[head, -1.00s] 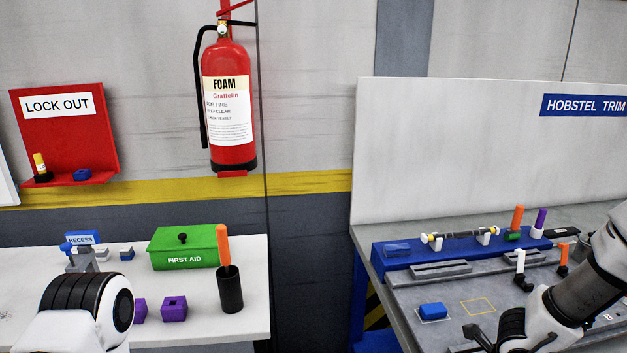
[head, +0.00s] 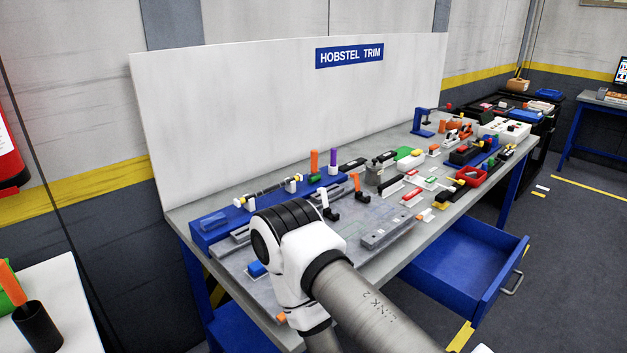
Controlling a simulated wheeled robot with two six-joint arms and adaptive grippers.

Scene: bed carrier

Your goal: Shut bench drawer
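The blue bench drawer (head: 497,289) is pulled out from under the right part of the grey workbench (head: 400,243). Its grey bar handle (head: 513,281) shows on the front panel at the right. The drawer's inside looks empty where it shows. One of my arms, white and grey, crosses the lower middle of the head view in front of the bench and hides part of it. Neither of my grippers shows in this view.
Fixtures, tools and small parts crowd the bench top, including a blue fixture block (head: 208,232) and a red bin (head: 471,176). A white back panel (head: 240,110) stands behind. Open floor (head: 570,260) lies right of the drawer.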

